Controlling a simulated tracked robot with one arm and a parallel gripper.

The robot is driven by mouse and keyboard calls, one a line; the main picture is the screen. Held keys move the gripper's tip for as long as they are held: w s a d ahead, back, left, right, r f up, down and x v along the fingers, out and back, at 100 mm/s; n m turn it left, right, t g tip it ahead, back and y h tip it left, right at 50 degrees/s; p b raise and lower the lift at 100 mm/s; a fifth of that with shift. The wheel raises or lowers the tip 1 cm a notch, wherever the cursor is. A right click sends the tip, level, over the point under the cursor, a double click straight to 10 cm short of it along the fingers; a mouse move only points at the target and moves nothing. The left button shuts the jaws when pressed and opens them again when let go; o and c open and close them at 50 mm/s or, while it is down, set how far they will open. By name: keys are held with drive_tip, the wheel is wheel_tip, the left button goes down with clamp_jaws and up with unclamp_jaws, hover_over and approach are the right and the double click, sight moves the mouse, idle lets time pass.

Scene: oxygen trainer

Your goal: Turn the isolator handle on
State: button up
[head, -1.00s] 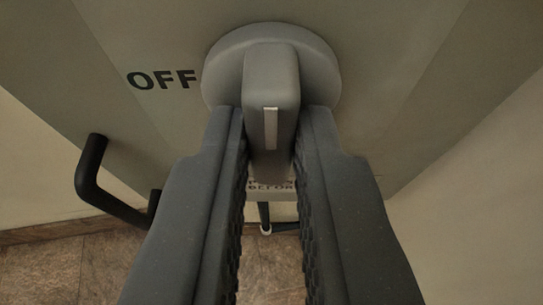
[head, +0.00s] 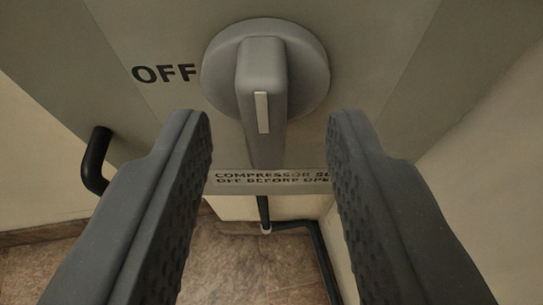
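The isolator handle (head: 262,95) is a grey bar with a white marker line, standing out from a round grey base (head: 305,65) on the panel. Its long side runs up and down in the picture, with the marker toward the lower end. The word OFF (head: 164,74) is printed to the left of the base. No ON label is in sight. My gripper (head: 268,125) is open and empty. Its two fingers stand to the left and right of the handle's lower part, with a clear gap on each side.
A label strip (head: 270,180) about the compressor runs below the handle, partly hidden by the right finger. A black bar handle (head: 95,160) sticks out at the lower left. A dark pipe (head: 318,250) runs down by the tiled floor (head: 235,260).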

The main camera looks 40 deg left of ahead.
drive_tip(key=b+v, duration=0.1)
drive_tip(key=v, duration=1.1)
drive_tip(key=shift+s+d, duration=0.25)
